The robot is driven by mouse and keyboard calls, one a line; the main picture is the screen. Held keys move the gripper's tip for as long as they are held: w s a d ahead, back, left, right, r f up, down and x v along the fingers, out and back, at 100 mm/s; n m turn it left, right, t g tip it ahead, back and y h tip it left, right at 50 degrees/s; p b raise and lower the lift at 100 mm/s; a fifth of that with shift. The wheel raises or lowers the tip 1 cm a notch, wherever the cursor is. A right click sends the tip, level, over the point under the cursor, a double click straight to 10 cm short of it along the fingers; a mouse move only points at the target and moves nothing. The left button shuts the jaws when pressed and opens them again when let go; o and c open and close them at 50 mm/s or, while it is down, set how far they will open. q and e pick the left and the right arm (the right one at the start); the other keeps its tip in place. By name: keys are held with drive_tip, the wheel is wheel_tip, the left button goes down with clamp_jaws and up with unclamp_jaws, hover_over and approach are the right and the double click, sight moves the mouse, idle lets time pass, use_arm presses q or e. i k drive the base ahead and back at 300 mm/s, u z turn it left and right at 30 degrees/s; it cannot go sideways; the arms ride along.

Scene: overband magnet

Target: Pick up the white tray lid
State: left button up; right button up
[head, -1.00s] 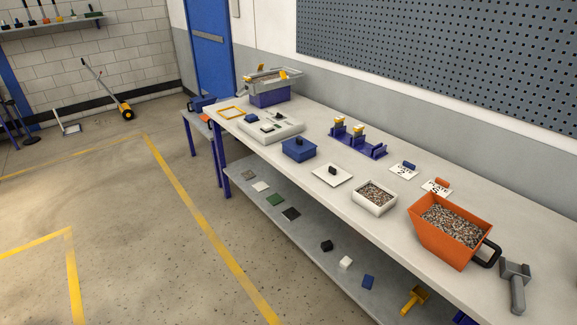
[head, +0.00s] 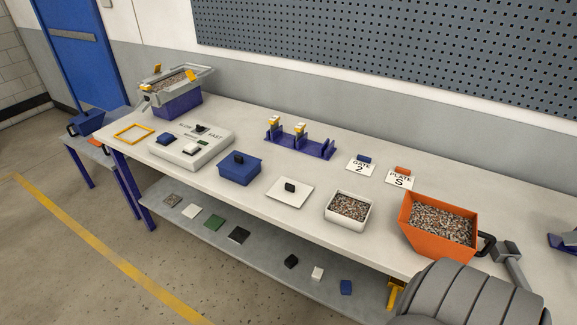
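The white tray lid (head: 280,195) is a flat white square plate with a black knob (head: 290,187) at its middle. It lies flat on the workbench, between the blue lidded box and a white tray (head: 347,208) filled with mixed granules. The tray stands open just to the right of the lid. A grey ribbed arm part of mine fills the lower right corner.
A blue lidded box (head: 240,168) stands left of the lid, an orange hopper (head: 437,224) of granules to the right. Behind are a blue rack (head: 300,146) and cards with small handles. A control box (head: 191,148) sits further left. The bench (head: 240,205) is clear in front of the lid.

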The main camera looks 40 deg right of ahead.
sight(294, 193)
drive_tip(key=z, duration=0.6)
drive_tip(key=i, duration=0.75)
drive_tip(key=z, duration=0.7)
